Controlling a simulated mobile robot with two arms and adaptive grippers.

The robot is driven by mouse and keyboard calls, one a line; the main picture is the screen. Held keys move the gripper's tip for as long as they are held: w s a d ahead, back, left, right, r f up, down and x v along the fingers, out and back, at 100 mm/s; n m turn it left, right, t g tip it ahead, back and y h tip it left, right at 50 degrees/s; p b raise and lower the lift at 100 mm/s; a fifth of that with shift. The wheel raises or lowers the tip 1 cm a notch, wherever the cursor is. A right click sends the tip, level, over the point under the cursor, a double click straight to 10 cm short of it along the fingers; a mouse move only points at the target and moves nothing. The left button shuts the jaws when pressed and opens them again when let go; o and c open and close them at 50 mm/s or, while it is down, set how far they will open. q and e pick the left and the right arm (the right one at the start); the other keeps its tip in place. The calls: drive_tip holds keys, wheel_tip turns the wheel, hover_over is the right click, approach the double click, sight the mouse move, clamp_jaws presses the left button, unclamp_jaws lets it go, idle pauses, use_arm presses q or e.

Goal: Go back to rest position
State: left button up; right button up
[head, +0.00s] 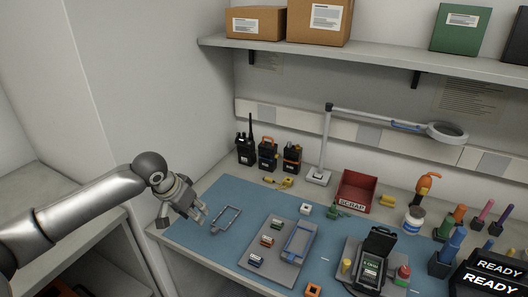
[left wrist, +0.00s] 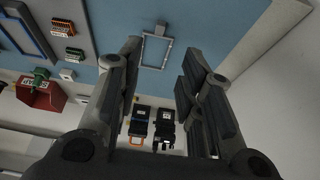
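My left gripper (head: 198,212) hangs in the air over the left end of the workbench, just left of a thin grey rectangular frame (head: 226,219) on the blue mat. In the left wrist view its two fingers (left wrist: 160,85) stand wide apart with nothing between them. The grey frame shows beyond the fingertips in that view (left wrist: 154,52). My left arm comes in from the left of the head view. My right gripper shows in neither view.
Several black radios (head: 268,155) stand at the back wall beside a magnifier lamp (head: 325,145). A red scrap bin (head: 357,191), a grey tray (head: 262,275) with small parts and a black tester (head: 375,262) occupy the bench. A shelf (head: 400,60) with boxes hangs above.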

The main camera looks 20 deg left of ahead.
use_arm(q)
drive_tip(key=s+d+f+m+h, duration=0.1)
drive_tip(key=s+d+f+m, duration=0.1)
drive_tip(key=s+d+f, duration=0.55)
drive_tip(key=s+d+f+m, duration=0.2)
drive_tip(key=s+d+f, duration=0.25)
drive_tip(key=d, duration=0.65)
drive_tip(key=s+d+f+n+g+y, duration=0.1)
drive_tip(key=s+d+n, duration=0.15)
drive_tip(key=s, duration=1.05)
wheel_tip(320, 180, down, 28)
drive_tip(key=s+a+g, duration=0.1)
drive_tip(key=s+g, duration=0.1)
drive_tip(key=s, duration=0.1)
drive_tip(key=s+a+f, duration=0.3)
drive_tip(key=s+f, duration=1.1)
drive_tip(key=s, duration=0.2)
drive_tip(key=shift+a+f+g+y, duration=0.15)
drive_tip(key=shift+f+g+y, duration=0.15)
drive_tip(key=shift+g, duration=0.1)
